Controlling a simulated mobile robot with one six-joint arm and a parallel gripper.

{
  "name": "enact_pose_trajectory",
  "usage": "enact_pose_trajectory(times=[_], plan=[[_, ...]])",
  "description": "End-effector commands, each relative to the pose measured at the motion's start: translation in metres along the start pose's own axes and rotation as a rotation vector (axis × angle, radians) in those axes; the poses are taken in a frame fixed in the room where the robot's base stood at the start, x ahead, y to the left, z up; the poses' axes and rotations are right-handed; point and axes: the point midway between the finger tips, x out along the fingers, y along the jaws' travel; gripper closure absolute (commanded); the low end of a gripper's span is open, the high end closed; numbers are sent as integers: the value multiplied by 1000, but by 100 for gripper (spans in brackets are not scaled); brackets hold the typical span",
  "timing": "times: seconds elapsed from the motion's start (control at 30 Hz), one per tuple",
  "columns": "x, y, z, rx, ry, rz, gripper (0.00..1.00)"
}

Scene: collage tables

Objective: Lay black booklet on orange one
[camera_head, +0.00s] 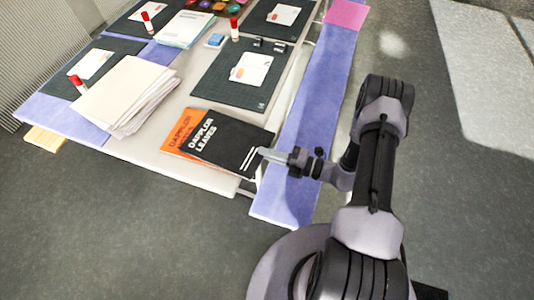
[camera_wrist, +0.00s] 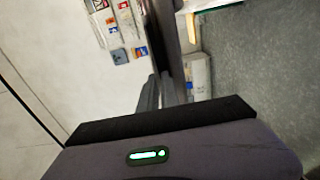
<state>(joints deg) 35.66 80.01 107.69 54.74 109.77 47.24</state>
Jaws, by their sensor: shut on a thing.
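The black booklet (camera_head: 232,143), with white title letters, is at the front edge of the near table. My gripper (camera_head: 264,154) is shut on its right edge. The black booklet covers most of the orange booklet (camera_head: 179,133), whose left part with dark letters still shows. Whether the black booklet rests on the orange one or is held just above it, I cannot tell. In the wrist view, my gripper's grey fingers (camera_wrist: 160,92) point away from the camera; the booklet cannot be made out clearly there.
A stack of white paper (camera_head: 125,92) lies left of the booklets. Behind them is a dark cutting mat (camera_head: 215,88) with a white card (camera_head: 251,68). A blue block (camera_head: 215,40) and a red-capped glue stick (camera_head: 235,30) stand further back. A purple runner (camera_head: 310,120) borders the right side.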

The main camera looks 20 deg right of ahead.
Motion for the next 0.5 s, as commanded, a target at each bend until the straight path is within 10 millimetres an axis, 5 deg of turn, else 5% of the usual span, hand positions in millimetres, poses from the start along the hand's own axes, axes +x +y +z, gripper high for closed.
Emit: enact_pose_trajectory(times=[0.13, 0.5], plan=[[0, -1, 0, 0, 0, 0, 72], [-2, 4, 0, 0, -1, 0, 72]])
